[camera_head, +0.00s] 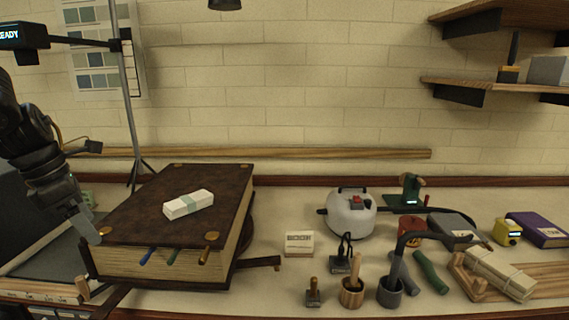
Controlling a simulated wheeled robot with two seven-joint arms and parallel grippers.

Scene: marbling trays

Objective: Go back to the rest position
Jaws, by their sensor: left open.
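My left arm comes in at the left edge, and my left gripper (86,228) hangs down beside the left side of a large brown book (143,212). Its pale finger is close to the book's front left corner; I cannot tell whether it touches. The gripper is open and nothing shows between its fingers. A white block with a pale green band (188,204) lies on top of the book. My right gripper is not in view.
A white round pot (351,215), a small labelled box (299,243), a wooden cup (352,293) and a dark cup (390,292) stand right of the book. A purple book (538,230) lies far right. A thin stand (127,90) rises behind the book.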

